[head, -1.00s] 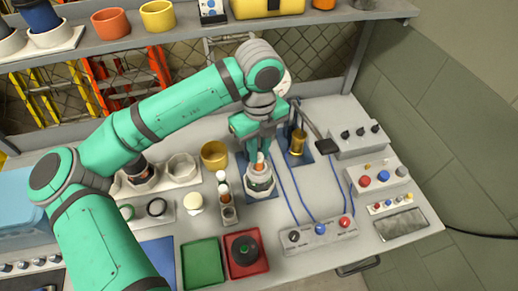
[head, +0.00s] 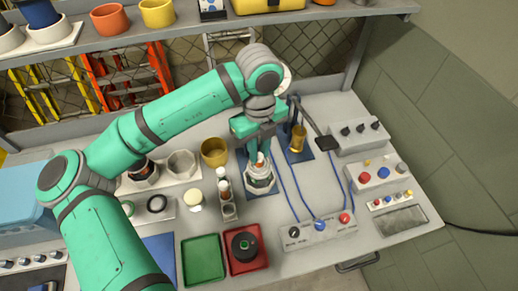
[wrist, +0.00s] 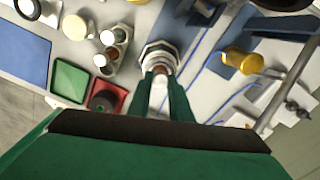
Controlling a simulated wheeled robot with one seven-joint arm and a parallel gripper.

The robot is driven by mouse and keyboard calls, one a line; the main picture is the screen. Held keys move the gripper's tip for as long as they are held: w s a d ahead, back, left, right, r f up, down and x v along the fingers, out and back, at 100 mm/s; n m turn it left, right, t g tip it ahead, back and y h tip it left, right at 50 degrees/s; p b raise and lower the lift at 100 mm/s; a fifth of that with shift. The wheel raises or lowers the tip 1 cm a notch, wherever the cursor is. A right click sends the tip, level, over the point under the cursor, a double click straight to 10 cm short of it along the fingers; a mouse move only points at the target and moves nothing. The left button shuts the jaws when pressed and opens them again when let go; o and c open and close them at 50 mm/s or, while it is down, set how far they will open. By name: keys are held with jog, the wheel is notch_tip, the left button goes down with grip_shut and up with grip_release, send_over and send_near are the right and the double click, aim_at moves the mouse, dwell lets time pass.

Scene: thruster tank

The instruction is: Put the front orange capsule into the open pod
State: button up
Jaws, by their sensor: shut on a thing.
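My gripper (head: 259,154) points down over the open pod and is shut on the orange capsule (head: 260,160). The capsule stands upright between the fingers, mostly hidden by them. In the wrist view my gripper (wrist: 164,88) has the capsule (wrist: 160,70) between its green fingers.
A capsule rack (head: 229,211) with white-capped capsules stands left of the pod. A yellow cup (head: 214,152) is behind it. A brass cylinder (head: 298,138) stands right of my gripper. Green (head: 203,279) and red (head: 247,267) trays lie in front. Blue cables cross the table at right.

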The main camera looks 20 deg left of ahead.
jog(key=o, duration=0.9)
jog(key=shift+c, duration=0.2)
jog(key=shift+r, duration=0.1)
notch_tip(320, 180, up, 11)
jog(key=shift+f, duration=0.2)
